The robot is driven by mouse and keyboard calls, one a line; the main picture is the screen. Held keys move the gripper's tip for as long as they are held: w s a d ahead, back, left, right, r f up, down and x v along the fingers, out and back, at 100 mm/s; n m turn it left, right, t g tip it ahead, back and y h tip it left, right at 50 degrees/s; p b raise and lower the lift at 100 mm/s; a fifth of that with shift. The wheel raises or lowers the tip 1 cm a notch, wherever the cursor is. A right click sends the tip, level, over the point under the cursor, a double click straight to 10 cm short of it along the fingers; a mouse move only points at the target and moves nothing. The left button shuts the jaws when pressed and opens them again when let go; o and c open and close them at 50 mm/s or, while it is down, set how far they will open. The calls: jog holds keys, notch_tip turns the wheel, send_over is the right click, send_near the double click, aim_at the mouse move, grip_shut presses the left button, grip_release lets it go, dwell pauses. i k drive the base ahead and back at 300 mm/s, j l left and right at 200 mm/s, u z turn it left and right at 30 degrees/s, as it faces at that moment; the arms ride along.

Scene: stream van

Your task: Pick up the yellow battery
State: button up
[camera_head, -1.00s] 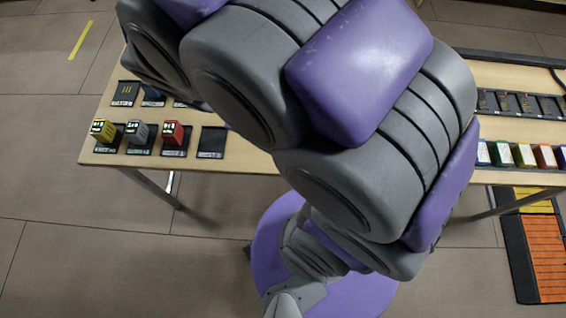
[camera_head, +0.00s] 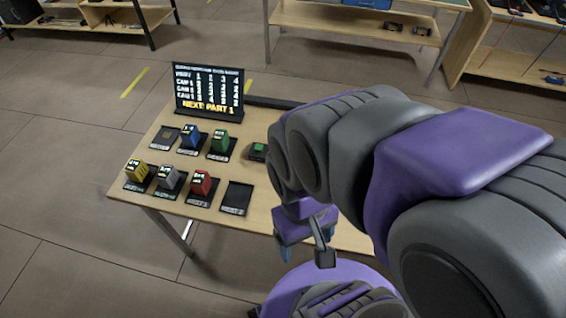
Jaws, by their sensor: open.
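The yellow battery (camera_head: 136,170) stands on a black pad at the front left of the wooden table (camera_head: 150,207). My gripper (camera_head: 314,250) points down at the table's front edge, well to the right of the battery. Its two fingertips are apart and nothing shows between them. My arm covers the right part of the table.
A grey battery (camera_head: 168,178) and a red battery (camera_head: 199,184) stand right of the yellow one, then an empty black pad (camera_head: 237,197). Behind are a blue block (camera_head: 190,137), a green block (camera_head: 220,141) and a lettered screen (camera_head: 209,92).

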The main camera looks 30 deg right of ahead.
aim_at(137, 170)
jog(key=u, duration=0.75)
jog(key=i+j+u, duration=0.15)
jog(key=i+u, duration=0.7)
jog(key=i, duration=0.2)
